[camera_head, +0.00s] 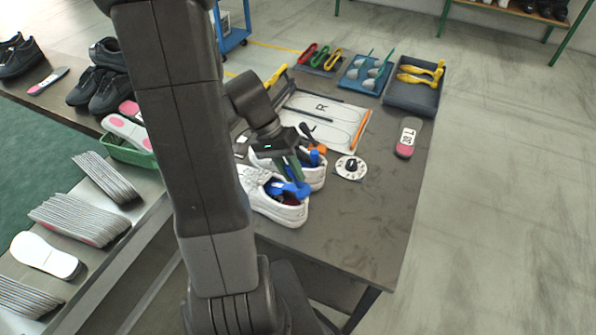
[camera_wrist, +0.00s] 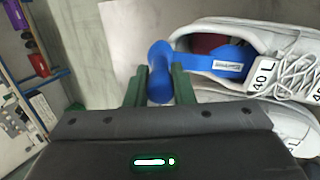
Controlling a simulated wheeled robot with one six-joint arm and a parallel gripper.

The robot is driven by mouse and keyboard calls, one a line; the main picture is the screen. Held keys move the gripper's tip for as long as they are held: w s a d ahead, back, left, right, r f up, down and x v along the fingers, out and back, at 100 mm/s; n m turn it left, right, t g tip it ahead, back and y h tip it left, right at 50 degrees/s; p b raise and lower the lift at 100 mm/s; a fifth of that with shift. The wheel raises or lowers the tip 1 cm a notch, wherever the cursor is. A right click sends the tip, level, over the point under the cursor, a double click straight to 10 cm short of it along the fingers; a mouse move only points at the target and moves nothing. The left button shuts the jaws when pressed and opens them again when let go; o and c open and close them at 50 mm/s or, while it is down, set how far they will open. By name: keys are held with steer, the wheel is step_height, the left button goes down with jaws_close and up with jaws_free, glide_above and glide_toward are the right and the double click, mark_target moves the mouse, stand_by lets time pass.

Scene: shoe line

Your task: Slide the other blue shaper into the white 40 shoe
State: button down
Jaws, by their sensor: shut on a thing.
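Two white shoes stand side by side on the dark table. The near white shoe (camera_head: 262,199) has its opening at the right; it carries a "40 L" tag (camera_wrist: 264,75) in the wrist view. The far white shoe (camera_head: 316,181) is partly behind my gripper, with blue (camera_head: 315,157) showing at its opening. My gripper (camera_head: 297,178) is shut on the knob end of a blue shaper (camera_head: 283,189). In the wrist view the knob (camera_wrist: 160,88) sits between the green fingers, and the labelled band (camera_wrist: 226,61) reaches into the 40 L shoe's opening. Its front end is hidden.
A round dial-like disc (camera_head: 350,168) lies right of the shoes. A white board (camera_head: 325,122) marked R and L lies behind them. A blue tray (camera_head: 366,74) and a dark tray with yellow shapers (camera_head: 412,97) stand farther back. The table's front right is clear.

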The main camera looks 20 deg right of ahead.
mark_target(292, 188)
steer(key=shift+w+a+f, duration=0.25)
steer(key=shift+w+a, duration=0.05)
steer(key=shift+w, duration=0.2)
steer(key=shift+w+a+f+t+b, duration=0.1)
steer(key=shift+w+f+t+b, duration=0.1)
steer(key=shift+f+b, duration=0.25)
steer(key=shift+w+a+f+t+b, duration=0.1)
steer(key=shift+w+f+t+b, duration=0.1)
steer(key=shift+f+b, duration=0.2)
steer(key=shift+s+d+f+t+y+b, duration=0.25)
steer(key=shift+f+t+y+b, duration=0.2)
steer(key=shift+f+t+b, duration=0.35)
steer(key=shift+s+d+f+t+y+b, duration=0.1)
steer(key=shift+s+f+t+y+b, duration=0.35)
steer(key=shift+f+b, duration=0.55)
steer(key=shift+s+d+f+t+y+b, duration=0.25)
steer(key=shift+f+t+y+b, duration=0.15)
steer(key=shift+f+t+b, duration=0.5)
steer(key=shift+f+g, duration=0.15)
steer(key=shift+g, duration=0.1)
steer(key=c, duration=1.2)
jaws_free()
steer(key=shift+o, duration=0.2)
steer(key=shift+r+p, duration=1.4)
steer(key=shift+r, duration=0.15)
